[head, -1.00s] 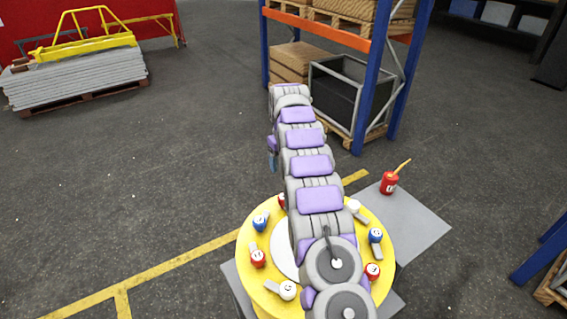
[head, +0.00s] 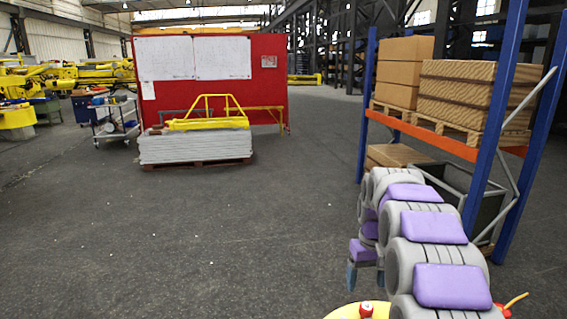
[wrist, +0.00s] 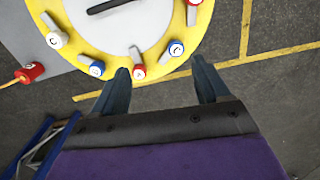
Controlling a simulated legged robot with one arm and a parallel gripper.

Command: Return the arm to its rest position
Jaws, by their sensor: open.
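My arm, grey with purple pads, reaches forward over the yellow round table, whose edge shows at the bottom of the head view (head: 345,312). My gripper (wrist: 158,82) is open and empty in the wrist view, its two dark fingers spread apart. In that view the yellow table (wrist: 190,68) with its pale grey centre lies beyond the fingertips. In the head view the dark fingertips (head: 358,268) hang below the arm's far end, partly hidden by the arm.
A blue-orange shelf (head: 455,148) is close on the right. Open floor (head: 220,240) lies left.

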